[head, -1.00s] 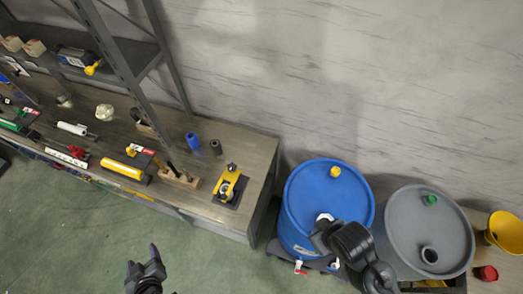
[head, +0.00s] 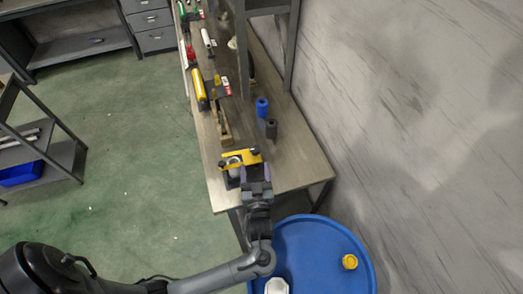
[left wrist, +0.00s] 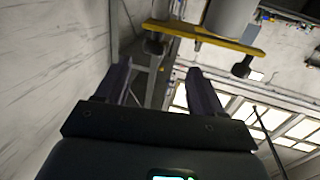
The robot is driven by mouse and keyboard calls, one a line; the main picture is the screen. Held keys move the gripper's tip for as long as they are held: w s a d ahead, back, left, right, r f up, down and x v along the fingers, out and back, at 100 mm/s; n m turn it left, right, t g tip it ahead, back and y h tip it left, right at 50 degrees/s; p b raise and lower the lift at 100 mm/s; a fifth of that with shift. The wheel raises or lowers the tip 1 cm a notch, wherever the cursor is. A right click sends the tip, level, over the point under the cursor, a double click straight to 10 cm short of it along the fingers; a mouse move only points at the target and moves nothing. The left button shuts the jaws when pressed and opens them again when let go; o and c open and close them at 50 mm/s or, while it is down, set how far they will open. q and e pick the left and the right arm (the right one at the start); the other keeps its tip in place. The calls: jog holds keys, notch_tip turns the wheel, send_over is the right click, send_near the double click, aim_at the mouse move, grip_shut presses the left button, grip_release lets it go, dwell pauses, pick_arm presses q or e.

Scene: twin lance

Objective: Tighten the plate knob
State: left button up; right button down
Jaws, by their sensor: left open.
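The yellow plate (head: 238,160) sits on its dark fixture near the front end of the workbench, with a pale cylinder (head: 233,161) at it. A dark plate knob (head: 254,152) shows at its right end. In the left wrist view the yellow plate (left wrist: 205,37) crosses the top, with a dark knob (left wrist: 155,46) at the left, another dark knob (left wrist: 242,68) at the right and a grey cylinder (left wrist: 230,17) behind. My left gripper (head: 256,172) is open and empty beside the plate's right end. In the wrist view the left knob appears between its fingertips (left wrist: 157,76), seemingly beyond them. My right gripper is out of view.
A blue cylinder (head: 262,107) and a dark cylinder (head: 271,128) stand on the workbench (head: 290,172) behind the fixture. A wooden block (head: 224,128) and a yellow tool (head: 199,90) lie farther along. A blue barrel (head: 322,245) stands at the near right.

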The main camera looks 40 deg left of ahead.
aim_at(255, 145)
pick_arm(q)
jog(key=shift+w+a, duration=0.1)
jog(key=shift+w, duration=0.3)
jog(key=shift+w+a, duration=0.1)
jog(key=shift+w, duration=0.25)
jog(key=x, duration=0.9)
jog(key=shift+w+a, duration=0.1)
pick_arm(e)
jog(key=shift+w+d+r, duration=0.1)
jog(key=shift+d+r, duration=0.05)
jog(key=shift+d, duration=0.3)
pick_arm(q)
jog(key=shift+c, duration=0.3)
jog(key=c, duration=0.9)
jog(key=shift+p, duration=0.3)
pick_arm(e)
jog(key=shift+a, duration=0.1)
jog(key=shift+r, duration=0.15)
